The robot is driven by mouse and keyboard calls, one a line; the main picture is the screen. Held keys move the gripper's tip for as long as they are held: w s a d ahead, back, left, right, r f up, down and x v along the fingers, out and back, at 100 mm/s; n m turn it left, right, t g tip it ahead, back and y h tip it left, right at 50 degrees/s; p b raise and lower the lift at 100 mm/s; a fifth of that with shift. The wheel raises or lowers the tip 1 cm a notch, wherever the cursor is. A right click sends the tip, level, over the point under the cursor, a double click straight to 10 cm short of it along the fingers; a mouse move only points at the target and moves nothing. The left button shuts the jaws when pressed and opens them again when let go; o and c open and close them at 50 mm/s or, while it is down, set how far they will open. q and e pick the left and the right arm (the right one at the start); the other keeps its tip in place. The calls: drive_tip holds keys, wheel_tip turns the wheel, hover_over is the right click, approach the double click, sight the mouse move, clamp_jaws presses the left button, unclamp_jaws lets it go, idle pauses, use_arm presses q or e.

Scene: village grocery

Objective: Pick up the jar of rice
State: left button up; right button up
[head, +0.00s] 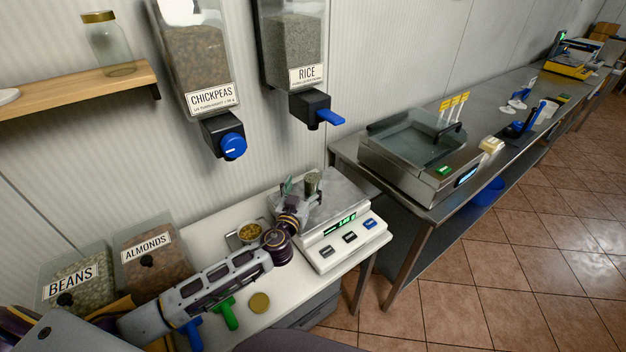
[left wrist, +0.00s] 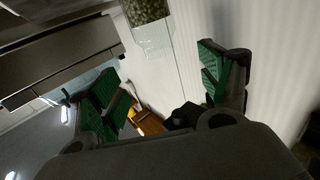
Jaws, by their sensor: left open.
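The jar of rice (head: 312,181) is a small clear jar with grey-green grains. In the head view it stands on the pan of the white scale, partly hidden by my left gripper (head: 304,196). My left arm comes in from the lower left and ends at the pan. In the left wrist view, which looks upside down, the jar (left wrist: 149,12) shows at the top, with clear glass beyond the grains. The green-padded fingers of my left gripper (left wrist: 160,88) are spread and empty. The jar lies between their directions and appears clear of both pads. My right gripper is not in view.
The scale (head: 343,238) sits at the table's right end. A bowl (head: 247,234), gold lid (head: 259,302) and green scoop (head: 226,313) lie near my arm. The rice dispenser (head: 298,55) hangs above. A steel counter (head: 425,205) stands to the right.

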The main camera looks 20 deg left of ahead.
sight(311, 171)
use_arm(q)
drive_tip(key=w, duration=0.2)
drive_tip(key=shift+w, duration=0.35)
drive_tip(key=shift+w+p, duration=0.3)
drive_tip(key=shift+w, duration=0.95)
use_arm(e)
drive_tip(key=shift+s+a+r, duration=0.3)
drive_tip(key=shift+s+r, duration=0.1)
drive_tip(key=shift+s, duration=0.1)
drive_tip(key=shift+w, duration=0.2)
